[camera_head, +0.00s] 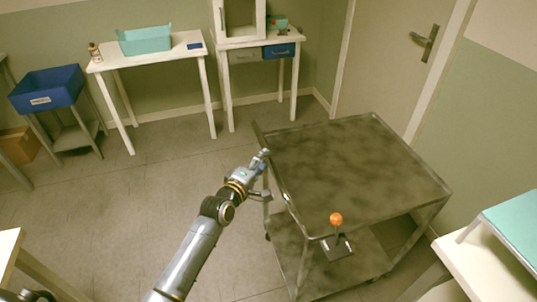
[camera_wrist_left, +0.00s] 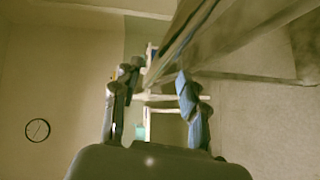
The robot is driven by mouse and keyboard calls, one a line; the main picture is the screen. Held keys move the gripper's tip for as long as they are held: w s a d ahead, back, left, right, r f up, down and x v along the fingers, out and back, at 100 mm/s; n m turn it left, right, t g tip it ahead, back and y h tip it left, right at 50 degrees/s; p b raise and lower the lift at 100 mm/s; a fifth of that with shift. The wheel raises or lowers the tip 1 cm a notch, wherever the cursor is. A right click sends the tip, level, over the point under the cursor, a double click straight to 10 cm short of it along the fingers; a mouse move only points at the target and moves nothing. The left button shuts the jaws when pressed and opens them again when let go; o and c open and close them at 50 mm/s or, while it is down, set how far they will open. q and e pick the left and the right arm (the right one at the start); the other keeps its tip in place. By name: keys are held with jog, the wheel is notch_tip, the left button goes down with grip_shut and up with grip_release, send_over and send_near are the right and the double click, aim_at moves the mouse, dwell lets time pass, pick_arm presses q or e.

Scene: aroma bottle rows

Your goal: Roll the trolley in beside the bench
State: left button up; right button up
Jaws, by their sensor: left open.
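The trolley (camera_head: 345,155) is a dark, mottled two-level cart right of centre in the head view, with a raised rim and a lower shelf (camera_head: 285,250). My left gripper (camera_head: 265,172) is at its left side, close to the upper rim. In the left wrist view my left gripper (camera_wrist_left: 152,105) has its fingers apart, with nothing clearly held between them. I cannot tell whether a finger touches the trolley. A white bench (camera_head: 470,270) with a teal panel stands at the lower right; I cannot tell whether it is the bench meant. My right gripper is not in view.
A white table (camera_head: 110,62) with a teal bin (camera_head: 145,40) and a drawer table (camera_head: 262,43) stand along the back wall. A blue crate (camera_head: 45,88) is at the left. The door (camera_head: 385,60) is behind the trolley. Floor (camera_head: 130,195) left of the trolley is clear.

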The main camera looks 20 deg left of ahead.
pick_arm(q)
jog(key=shift+x, duration=2.2)
grip_shut()
